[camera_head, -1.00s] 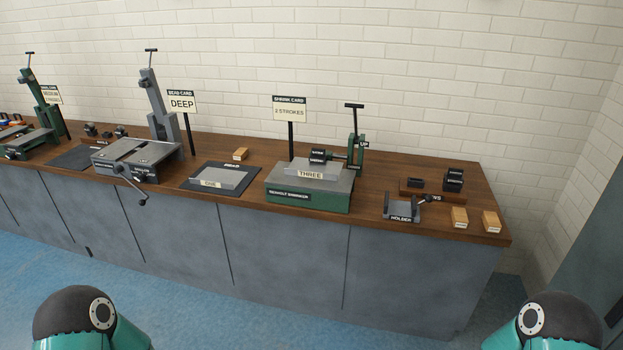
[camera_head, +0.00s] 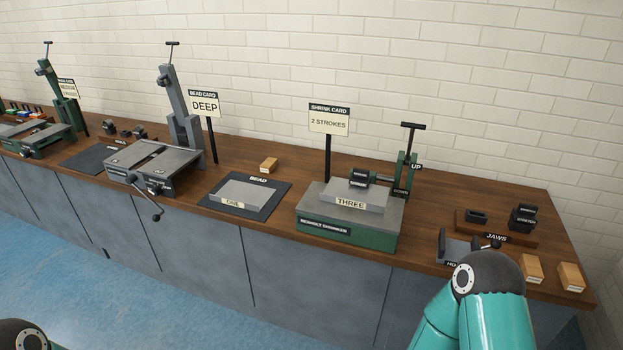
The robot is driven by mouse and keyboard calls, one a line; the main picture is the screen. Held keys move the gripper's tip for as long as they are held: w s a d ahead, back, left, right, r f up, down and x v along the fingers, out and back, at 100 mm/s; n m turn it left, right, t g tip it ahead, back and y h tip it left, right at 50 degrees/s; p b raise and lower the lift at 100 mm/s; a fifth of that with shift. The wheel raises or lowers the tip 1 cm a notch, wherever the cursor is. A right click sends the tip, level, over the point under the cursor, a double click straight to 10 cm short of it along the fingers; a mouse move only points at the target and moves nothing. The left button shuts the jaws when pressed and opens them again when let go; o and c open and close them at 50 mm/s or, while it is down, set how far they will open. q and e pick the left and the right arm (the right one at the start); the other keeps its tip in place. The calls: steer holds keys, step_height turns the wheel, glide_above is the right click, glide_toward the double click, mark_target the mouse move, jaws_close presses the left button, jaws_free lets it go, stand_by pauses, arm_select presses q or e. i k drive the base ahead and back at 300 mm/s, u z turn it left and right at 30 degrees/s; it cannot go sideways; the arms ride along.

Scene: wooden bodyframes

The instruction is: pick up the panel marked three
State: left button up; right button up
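The panel marked three (camera_head: 352,194) is a flat grey plate with a "THREE" label on its front edge. It lies on top of the green and grey shrinker machine (camera_head: 345,229), partly under the machine's jaw head (camera_head: 360,178). My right arm reaches up at the lower right, in front of the bench and overlapping the holder. Only a small part of my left arm shows at the lower left corner. Neither gripper's fingers can be seen.
A panel marked one (camera_head: 243,193) lies on a dark bead mat (camera_head: 275,196). A shrink card sign (camera_head: 328,120) stands behind the shrinker. To its right are the holder (camera_head: 451,243), a jaws rack (camera_head: 487,230) and wooden blocks (camera_head: 532,268). A bead machine (camera_head: 150,166) stands left.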

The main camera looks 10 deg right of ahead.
mark_target(374, 199)
steer(key=i, duration=1.15)
steer(key=z, duration=0.55)
